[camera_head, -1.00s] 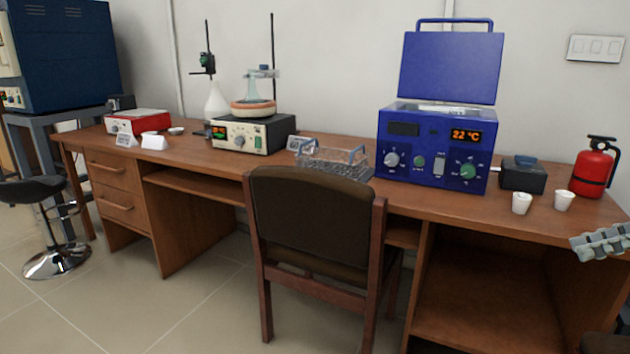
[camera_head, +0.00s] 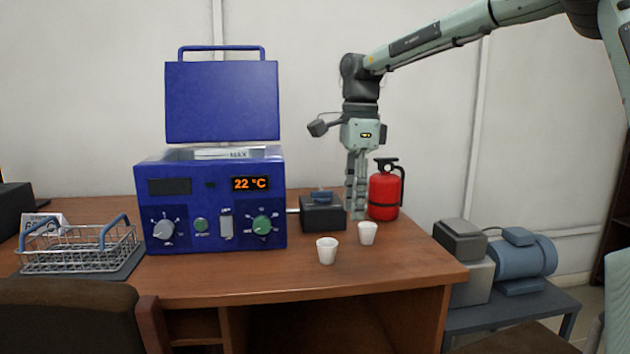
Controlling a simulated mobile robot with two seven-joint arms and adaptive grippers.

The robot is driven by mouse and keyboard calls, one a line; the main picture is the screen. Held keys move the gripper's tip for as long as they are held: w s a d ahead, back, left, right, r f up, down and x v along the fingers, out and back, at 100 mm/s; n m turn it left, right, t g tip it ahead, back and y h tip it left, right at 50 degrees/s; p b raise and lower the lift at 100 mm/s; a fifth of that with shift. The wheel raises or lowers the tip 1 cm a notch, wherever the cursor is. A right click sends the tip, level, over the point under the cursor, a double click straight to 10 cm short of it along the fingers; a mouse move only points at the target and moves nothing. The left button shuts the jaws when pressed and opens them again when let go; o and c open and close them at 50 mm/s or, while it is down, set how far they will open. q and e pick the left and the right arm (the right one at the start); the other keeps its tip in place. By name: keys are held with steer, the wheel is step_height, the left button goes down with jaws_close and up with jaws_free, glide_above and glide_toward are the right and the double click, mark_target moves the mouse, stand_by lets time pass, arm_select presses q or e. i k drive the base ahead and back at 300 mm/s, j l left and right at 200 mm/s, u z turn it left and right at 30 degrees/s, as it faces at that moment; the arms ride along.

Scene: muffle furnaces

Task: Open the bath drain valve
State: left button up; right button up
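The blue bath (camera_head: 210,228) stands on the wooden desk with its lid (camera_head: 222,102) raised. Its display (camera_head: 250,184) reads 22 °C. A short pale pipe (camera_head: 293,211) sticks out of its right side towards a dark box (camera_head: 323,214) with a blue piece (camera_head: 321,197) on top, which may be the drain valve's handle. I cannot tell whether pipe and box are joined. My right gripper (camera_head: 356,212) points down just right of the dark box, in front of the wall and left of the extinguisher. Its fingers look close together, seen edge-on, with nothing visible held. My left gripper is out of view.
Two white cups (camera_head: 327,250) stand in front of the box. A red fire extinguisher (camera_head: 384,194) is right of my gripper. A wire basket (camera_head: 80,248) lies left of the bath. A blue-grey pump (camera_head: 522,258) stands beyond the desk's right edge.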

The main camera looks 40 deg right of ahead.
mark_target(319, 196)
steer(key=i+l, duration=0.85)
steer(key=i, duration=0.2)
